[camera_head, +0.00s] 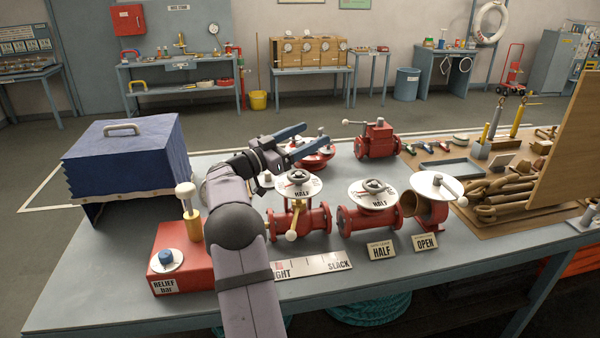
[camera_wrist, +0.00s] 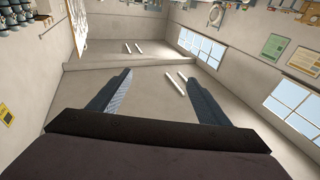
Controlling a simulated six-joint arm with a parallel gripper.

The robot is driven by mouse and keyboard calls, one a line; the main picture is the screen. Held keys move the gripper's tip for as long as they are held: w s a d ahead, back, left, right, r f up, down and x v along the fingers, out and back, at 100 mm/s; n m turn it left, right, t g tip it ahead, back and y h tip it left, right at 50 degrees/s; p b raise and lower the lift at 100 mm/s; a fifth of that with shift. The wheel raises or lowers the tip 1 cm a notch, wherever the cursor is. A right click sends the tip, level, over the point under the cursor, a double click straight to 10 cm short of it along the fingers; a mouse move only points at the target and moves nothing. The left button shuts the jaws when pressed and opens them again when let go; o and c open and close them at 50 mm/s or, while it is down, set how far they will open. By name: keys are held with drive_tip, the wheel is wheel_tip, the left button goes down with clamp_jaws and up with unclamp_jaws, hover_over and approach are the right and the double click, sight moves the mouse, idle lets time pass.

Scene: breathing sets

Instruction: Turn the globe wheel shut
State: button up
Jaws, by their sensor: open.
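Several red valves stand on the grey bench. A middle valve carries a white dial (camera_head: 372,194) marked HALF with a small dark handwheel (camera_head: 373,186) on top. To its left another valve has a similar dial (camera_head: 299,186) marked HALF, with a wheel above and a cream lever below. A red valve with a round wheel (camera_head: 316,157) stands behind, partly hidden by my gripper. I cannot tell which is the globe valve. My gripper (camera_head: 316,134) is open and empty, raised above the bench and apart from the HALF wheels. In the wrist view its blue fingers (camera_wrist: 155,74) point at wall and floor.
A blue-covered box (camera_head: 125,160) and a red relief unit (camera_head: 180,258) stand left. Signs and a TIGHT–SLACK scale (camera_head: 313,266) line the front.

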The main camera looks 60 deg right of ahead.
sight(303, 169)
drive_tip(key=shift+w+a+f+n+t+h, duration=0.1)
drive_tip(key=shift+a+f+n+t+h, duration=0.2)
drive_tip(key=shift+n+t+h, duration=0.3)
drive_tip(key=a+f+n+t, duration=0.2)
drive_tip(key=a+f+t, duration=0.1)
drive_tip(key=a+f+n+t+y, duration=0.1)
drive_tip(key=a+f+n+t, duration=0.1)
drive_tip(key=a+f+t, duration=0.1)
drive_tip(key=a+f+n+t+y, duration=0.1)
drive_tip(key=a+f+t, duration=0.2)
drive_tip(key=f+t, duration=0.1)
drive_tip(key=shift+s+f+n, duration=0.1)
drive_tip(key=shift+s+n, duration=0.3)
drive_tip(key=shift+p+x, duration=1.4)
drive_tip(key=shift+x, duration=1.65)
drive_tip(key=shift+w+d, duration=0.1)
drive_tip(key=shift+d, duration=0.55)
drive_tip(key=c, duration=1.1)
drive_tip(key=shift+o, duration=0.2)
